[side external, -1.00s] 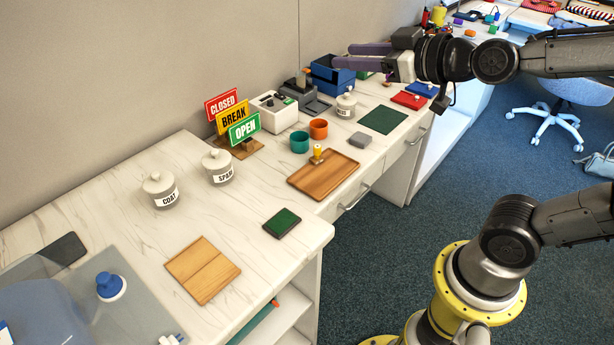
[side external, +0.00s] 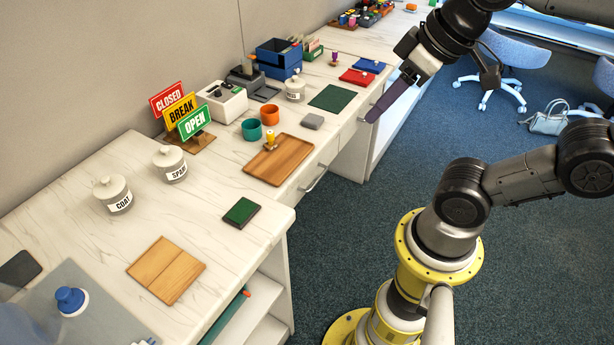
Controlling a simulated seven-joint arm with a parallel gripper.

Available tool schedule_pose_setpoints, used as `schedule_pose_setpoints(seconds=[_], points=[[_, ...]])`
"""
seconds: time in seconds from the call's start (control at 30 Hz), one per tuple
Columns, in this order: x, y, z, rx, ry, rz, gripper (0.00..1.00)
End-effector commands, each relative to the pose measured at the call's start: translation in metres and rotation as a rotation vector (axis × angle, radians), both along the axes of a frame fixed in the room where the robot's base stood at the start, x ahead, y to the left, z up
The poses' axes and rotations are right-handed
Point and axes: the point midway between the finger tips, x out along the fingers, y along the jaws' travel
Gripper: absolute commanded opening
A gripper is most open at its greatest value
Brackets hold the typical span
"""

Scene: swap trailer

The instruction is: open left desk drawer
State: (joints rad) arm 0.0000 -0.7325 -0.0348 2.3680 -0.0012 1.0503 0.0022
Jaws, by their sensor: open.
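The desk has a white marble-patterned top (side external: 205,222) and two drawer fronts along its front side. The left drawer (side external: 295,192) appears shut, with a metal bar handle (side external: 314,180) on its front, below the wooden tray. A second drawer (side external: 352,130) lies farther along to the right, and its handle is partly hidden by my gripper. My gripper (side external: 371,118) is open and empty, its dark purple fingers pointing down and left. In the picture its tips are up and right of the left handle, overlapping the right drawer's area. The gap between the fingers is hard to see.
On the desktop near the left drawer are a wooden tray (side external: 262,176) with a yellow-topped stamp, an orange cup (side external: 269,115), a teal cup (side external: 251,129) and a grey block (side external: 312,121). The floor in front of the drawers (side external: 345,210) is clear carpet.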

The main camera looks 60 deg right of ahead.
Motion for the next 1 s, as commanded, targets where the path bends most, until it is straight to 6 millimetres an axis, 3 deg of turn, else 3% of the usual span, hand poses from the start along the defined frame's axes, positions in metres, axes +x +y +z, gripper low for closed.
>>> schedule_pose_setpoints(seconds=[0.03, 0.37, 0.67, 0.87, 1.0], points=[[0.001, 0.000, 0.011, 0.000, -0.004, 0.000, 0.44], [0.052, 0.032, 0.009, -0.007, -0.182, 0.254, 0.44], [0.121, 0.054, 0.022, -0.140, -0.485, 0.468, 0.44], [0.166, 0.034, 0.028, -0.417, -0.661, 0.497, 0.44], [0.183, 0.001, 0.025, -0.688, -0.670, 0.465, 0.44]])
